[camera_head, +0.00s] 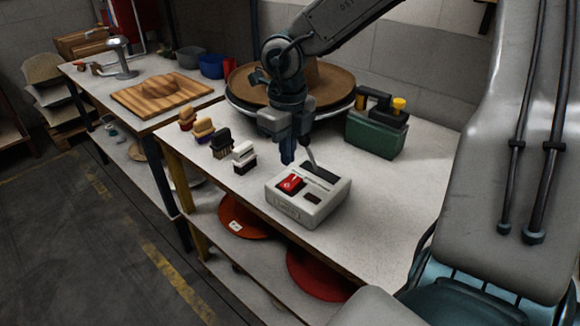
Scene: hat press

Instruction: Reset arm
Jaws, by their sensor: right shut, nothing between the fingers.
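My right gripper (287,158) points down in the middle of the view, shut and empty. Its fingertips appear just above and behind a light grey control box (305,212) near the front edge of the white table. The box has a red switch (290,184) on its top and a dark slot beside it. I cannot tell whether the fingertips touch the box. A thin grey rod shows just right of the fingers. A large brown hat-shaped piece (330,82) on a round plate stands behind, partly hidden by my right arm. My left gripper is not in view.
Several brushes (244,156) stand in a row left of the box. A green toolbox (376,135) stands to the right at the back. A second table at left holds a wooden board (160,110) and a blue bin (211,66). Red discs (318,275) lie on the lower shelf.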

